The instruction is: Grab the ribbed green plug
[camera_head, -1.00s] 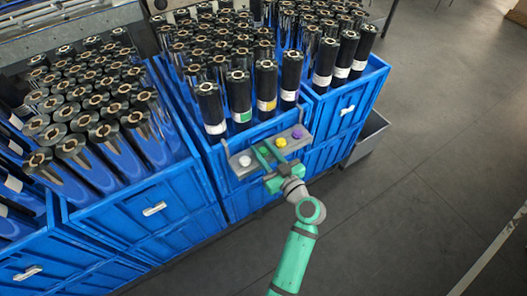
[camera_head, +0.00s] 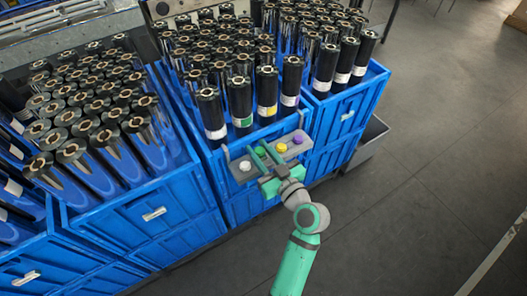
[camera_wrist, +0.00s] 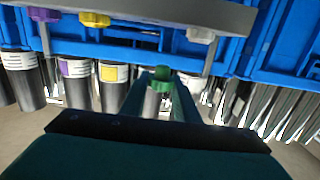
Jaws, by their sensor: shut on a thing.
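The ribbed green plug (camera_wrist: 162,73) is between the two fingers of my gripper (camera_wrist: 160,84) in the wrist view. My gripper is shut on it. In the head view the green plug (camera_head: 261,150) shows small between the green fingers, above the grey shelf (camera_head: 299,136). The wrist view shows the plug clear of the shelf's edge (camera_wrist: 232,14); its lower part is hard to make out. A white plug (camera_head: 245,166), a yellow plug (camera_head: 281,147) and a purple plug (camera_head: 297,138) sit on the shelf.
The shelf hangs on the front of a blue crate (camera_head: 240,185) packed with upright black rolls (camera_head: 239,97). Another blue crate (camera_head: 135,225) of rolls stands at the left. A grey bin (camera_head: 372,140) is at the right. The floor (camera_head: 420,200) in front is clear.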

